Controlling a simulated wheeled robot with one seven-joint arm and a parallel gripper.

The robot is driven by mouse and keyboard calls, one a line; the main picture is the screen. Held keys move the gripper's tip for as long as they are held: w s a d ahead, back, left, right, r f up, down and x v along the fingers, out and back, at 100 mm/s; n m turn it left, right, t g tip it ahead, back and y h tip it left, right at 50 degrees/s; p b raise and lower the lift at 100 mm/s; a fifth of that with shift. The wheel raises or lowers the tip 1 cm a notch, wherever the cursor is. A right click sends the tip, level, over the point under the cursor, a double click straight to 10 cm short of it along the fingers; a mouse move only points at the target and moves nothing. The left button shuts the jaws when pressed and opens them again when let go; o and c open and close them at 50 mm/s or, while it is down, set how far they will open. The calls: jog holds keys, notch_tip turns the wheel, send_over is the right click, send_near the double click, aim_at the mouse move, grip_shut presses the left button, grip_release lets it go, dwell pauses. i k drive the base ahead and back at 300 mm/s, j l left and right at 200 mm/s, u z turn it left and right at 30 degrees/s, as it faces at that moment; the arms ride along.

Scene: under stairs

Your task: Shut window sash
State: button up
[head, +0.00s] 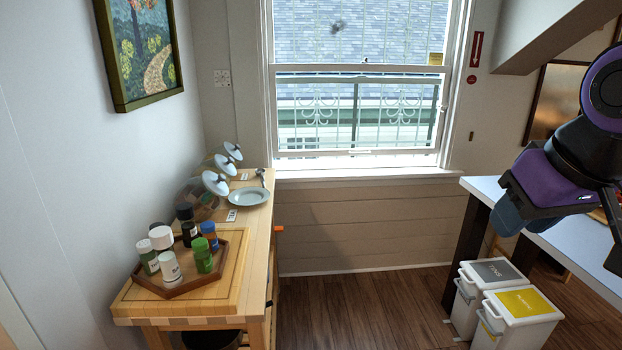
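The window (358,110) is in the back wall of the head view, with an upper and a lower pane in a white frame. The lower sash (352,153) has its bottom rail close above the white sill (365,174). A small latch (364,61) shows on the middle rail. My gripper (545,200) is at the right, in front of the white counter and well apart from the window.
A wooden side table (262,245) stands left of the window, with a tray (206,278) of bottles and a plate (248,196). Two white bins (515,306) stand at the right beside the white counter (575,245). The wooden floor (365,305) between them is clear.

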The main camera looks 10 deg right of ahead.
aim_at(446, 71)
jog(key=i+l+z, duration=0.15)
jog(key=i+z, duration=0.2)
jog(key=i, duration=0.35)
jog(key=i+z, duration=0.35)
jog(key=i, duration=0.35)
jog(key=i+u, duration=0.4)
jog(key=i+l+u, duration=0.2)
jog(key=i+u, duration=0.25)
jog(key=i+l+u, duration=0.8)
jog(key=j, duration=0.1)
